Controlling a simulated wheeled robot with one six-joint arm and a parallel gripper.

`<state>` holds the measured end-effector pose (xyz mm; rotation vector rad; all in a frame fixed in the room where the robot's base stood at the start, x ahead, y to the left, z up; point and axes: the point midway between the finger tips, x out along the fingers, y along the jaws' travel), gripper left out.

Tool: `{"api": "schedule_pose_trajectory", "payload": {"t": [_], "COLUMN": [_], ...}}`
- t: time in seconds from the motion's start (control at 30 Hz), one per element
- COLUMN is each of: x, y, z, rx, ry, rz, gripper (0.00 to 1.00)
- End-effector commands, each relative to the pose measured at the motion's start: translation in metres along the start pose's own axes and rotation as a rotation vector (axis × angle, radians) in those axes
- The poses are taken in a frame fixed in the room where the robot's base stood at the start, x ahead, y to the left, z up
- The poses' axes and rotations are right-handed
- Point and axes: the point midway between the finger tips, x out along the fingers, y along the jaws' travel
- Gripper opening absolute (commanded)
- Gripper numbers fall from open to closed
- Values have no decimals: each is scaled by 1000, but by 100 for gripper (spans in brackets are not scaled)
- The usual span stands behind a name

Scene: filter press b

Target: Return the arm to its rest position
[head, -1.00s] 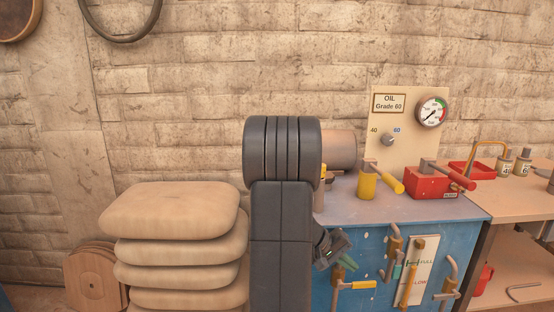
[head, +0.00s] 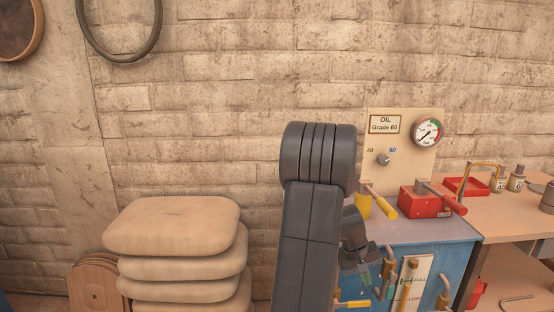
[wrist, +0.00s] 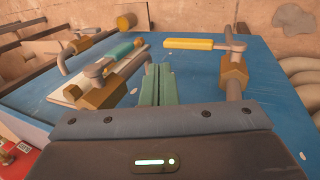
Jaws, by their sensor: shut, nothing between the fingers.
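My arm rises in the middle of the head view, in front of the blue oil cabinet (head: 456,262). My gripper (head: 366,277) hangs beside the arm link, close to the cabinet's front in the picture and partly hidden by the arm. In the wrist view, the green fingers of my gripper (wrist: 158,84) are together with nothing between them. They point toward the blue panel (wrist: 205,75). A yellow-handled valve (wrist: 195,44) lies to their right and a level gauge with brass fittings (wrist: 105,75) to their left. Neither appears held.
A stack of tan sacks (head: 175,226) stands left of my arm. On the cabinet are a yellow-handled lever (head: 377,200), a red lever box (head: 425,201) and an oil panel with a dial (head: 385,159). A wooden bench (head: 508,218) adjoins at right.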

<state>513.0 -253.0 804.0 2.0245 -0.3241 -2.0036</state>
Motion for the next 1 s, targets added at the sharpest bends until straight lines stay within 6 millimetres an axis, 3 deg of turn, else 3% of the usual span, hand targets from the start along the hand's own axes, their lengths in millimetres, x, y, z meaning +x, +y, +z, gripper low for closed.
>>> {"api": "schedule_pose_trajectory", "payload": {"t": [0.37,0.87,1.0], "x": [-74,24,24], "y": [28,-11,-24], "z": [-1,1,2], "rx": [2,-3,-6], "ry": [5,-5,-13], "rz": [2,0,70], "gripper": [0,0,0]}}
